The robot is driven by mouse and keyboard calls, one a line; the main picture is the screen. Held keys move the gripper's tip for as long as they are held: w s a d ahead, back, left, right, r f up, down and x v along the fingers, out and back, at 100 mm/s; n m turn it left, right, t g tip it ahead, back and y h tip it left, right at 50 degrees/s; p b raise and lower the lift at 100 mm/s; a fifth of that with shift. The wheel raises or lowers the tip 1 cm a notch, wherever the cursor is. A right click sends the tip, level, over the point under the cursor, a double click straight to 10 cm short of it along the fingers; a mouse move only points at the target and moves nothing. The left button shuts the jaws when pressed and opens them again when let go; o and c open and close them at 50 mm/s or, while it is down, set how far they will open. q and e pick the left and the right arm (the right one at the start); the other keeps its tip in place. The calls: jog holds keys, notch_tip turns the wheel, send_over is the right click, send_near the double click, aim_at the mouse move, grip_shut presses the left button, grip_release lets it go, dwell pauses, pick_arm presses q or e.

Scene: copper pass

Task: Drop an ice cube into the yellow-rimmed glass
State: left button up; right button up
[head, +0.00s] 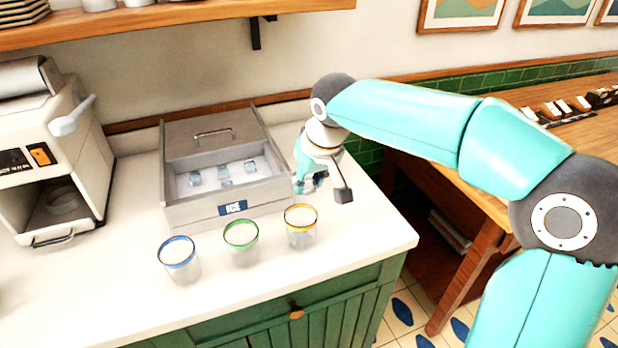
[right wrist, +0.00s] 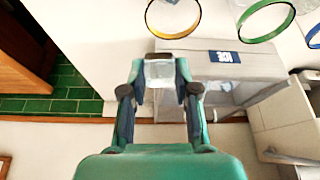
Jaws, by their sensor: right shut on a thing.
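The yellow-rimmed glass (head: 301,228) stands upright on the white counter, rightmost of a row of three glasses. In the right wrist view its yellow rim (right wrist: 172,36) shows at the top. My right gripper (head: 312,180) is in the air beside the right side of the grey ice bin (head: 190,214), behind the yellow-rimmed glass in the head view. In the right wrist view its fingers are shut on a clear ice cube (right wrist: 160,73). Several more ice cubes (head: 224,170) lie in the open bin. My left gripper is not in view.
The green-rimmed glass (head: 241,243) and the blue-rimmed glass (head: 179,260) stand to the left of the yellow-rimmed one. A coffee machine (head: 55,150) stands at the left. A wooden shelf (head: 180,14) hangs above. The counter's front right corner is clear.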

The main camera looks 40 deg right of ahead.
jog(key=shift+f+b, duration=0.35)
jog(key=shift+f, duration=0.4)
jog(key=o, duration=0.9)
jog(key=shift+o, duration=0.2)
jog(key=shift+r, duration=0.15)
jog(key=v, duration=1.1)
jog(key=shift+s+r, duration=0.25)
jog(key=shift+r, duration=0.05)
